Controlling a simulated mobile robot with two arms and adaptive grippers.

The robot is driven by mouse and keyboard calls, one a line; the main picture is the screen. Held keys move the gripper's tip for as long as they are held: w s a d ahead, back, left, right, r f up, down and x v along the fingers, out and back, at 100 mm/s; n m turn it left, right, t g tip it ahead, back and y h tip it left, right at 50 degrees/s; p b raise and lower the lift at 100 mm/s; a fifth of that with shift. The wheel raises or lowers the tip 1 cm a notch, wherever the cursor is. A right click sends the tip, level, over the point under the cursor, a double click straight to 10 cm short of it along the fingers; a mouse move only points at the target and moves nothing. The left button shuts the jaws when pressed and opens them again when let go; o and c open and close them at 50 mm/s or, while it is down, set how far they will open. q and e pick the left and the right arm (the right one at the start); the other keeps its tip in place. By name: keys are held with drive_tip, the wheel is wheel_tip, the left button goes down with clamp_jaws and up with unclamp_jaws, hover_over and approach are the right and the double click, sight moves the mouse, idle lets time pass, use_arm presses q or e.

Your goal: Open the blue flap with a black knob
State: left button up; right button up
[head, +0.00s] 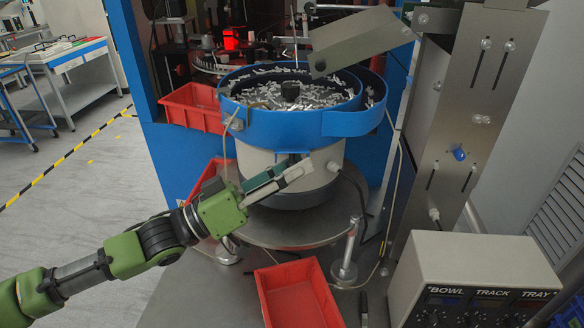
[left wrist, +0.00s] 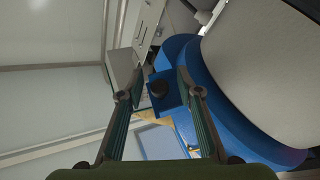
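The blue flap (left wrist: 171,101) shows in the left wrist view as a small blue plate with a round black knob (left wrist: 158,87) on it. It is beside the curved blue bowl rim (left wrist: 215,100). My left gripper (left wrist: 160,75) is open, and the knob appears between its two fingers; I cannot tell whether either finger touches it. In the head view my left gripper (head: 294,170) is at the front of the bowl feeder, just below its blue rim (head: 290,128). The flap is mostly hidden there by the fingers. My right gripper is not in view.
The bowl (head: 268,96) holds many small light parts. A grey metal box (head: 360,42) overhangs it. Red trays stand below (head: 298,295) and behind left (head: 193,108). A control box (head: 470,280) is at lower right. Open floor lies at left.

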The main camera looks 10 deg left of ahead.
use_arm(q)
drive_tip(key=shift+a, duration=0.1)
drive_tip(key=v, duration=1.2)
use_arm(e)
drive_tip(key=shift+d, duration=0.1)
use_arm(q)
drive_tip(key=shift+r, duration=0.1)
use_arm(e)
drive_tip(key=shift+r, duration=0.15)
